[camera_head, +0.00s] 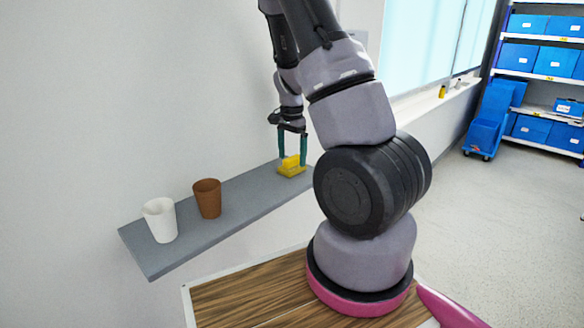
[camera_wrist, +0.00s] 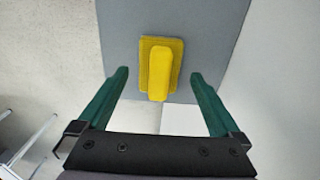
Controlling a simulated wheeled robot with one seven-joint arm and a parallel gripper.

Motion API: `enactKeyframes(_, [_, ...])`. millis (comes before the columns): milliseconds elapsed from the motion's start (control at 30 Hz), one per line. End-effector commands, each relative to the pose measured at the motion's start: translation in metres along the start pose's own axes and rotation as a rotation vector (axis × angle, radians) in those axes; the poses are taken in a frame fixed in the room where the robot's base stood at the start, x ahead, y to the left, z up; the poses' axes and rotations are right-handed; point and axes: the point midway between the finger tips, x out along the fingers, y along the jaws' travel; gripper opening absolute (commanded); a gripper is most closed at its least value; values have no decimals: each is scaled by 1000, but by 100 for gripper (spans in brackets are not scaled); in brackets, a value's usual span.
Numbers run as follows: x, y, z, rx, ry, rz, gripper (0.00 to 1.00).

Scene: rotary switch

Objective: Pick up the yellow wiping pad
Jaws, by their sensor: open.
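The yellow wiping pad (camera_head: 290,165) lies on the right part of the grey wall shelf (camera_head: 238,207), with its raised handle facing up. In the wrist view the pad (camera_wrist: 160,66) shows a flat base with a long handle across its middle. My gripper (camera_head: 292,160) points down over the pad, with its green fingers apart. In the wrist view my gripper (camera_wrist: 157,74) is open, one finger to each side of the pad, with a gap on both sides. Nothing is between the fingers in a grip. The exact height of the fingertips above the shelf is hard to tell.
A brown cup (camera_head: 207,198) and a white cup (camera_head: 160,219) stand on the shelf to the left of the pad. The wall runs along the back of the shelf. Blue bins (camera_head: 525,57) on a rack are far away at the right.

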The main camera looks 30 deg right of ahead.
Motion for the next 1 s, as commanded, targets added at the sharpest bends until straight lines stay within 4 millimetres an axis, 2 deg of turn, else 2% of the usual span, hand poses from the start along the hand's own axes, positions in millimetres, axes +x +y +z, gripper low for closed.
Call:
enactKeyframes(100, [19, 1, 0, 1, 0, 2, 100])
enactKeyframes(200, [27, 1, 0, 1, 0, 1, 100])
enactKeyframes(467, [29, 0, 0, -1, 1, -1, 100])
enactKeyframes(667, [29, 0, 0, -1, 1, -1, 27])
enactKeyframes(700, [29, 0, 0, -1, 1, -1, 20])
enactKeyframes(733, [29, 0, 0, -1, 1, -1, 20])
enactKeyframes(767, [29, 0, 0, -1, 1, -1, 11])
enactKeyframes(1000, [23, 0, 1, -1, 0, -3, 11])
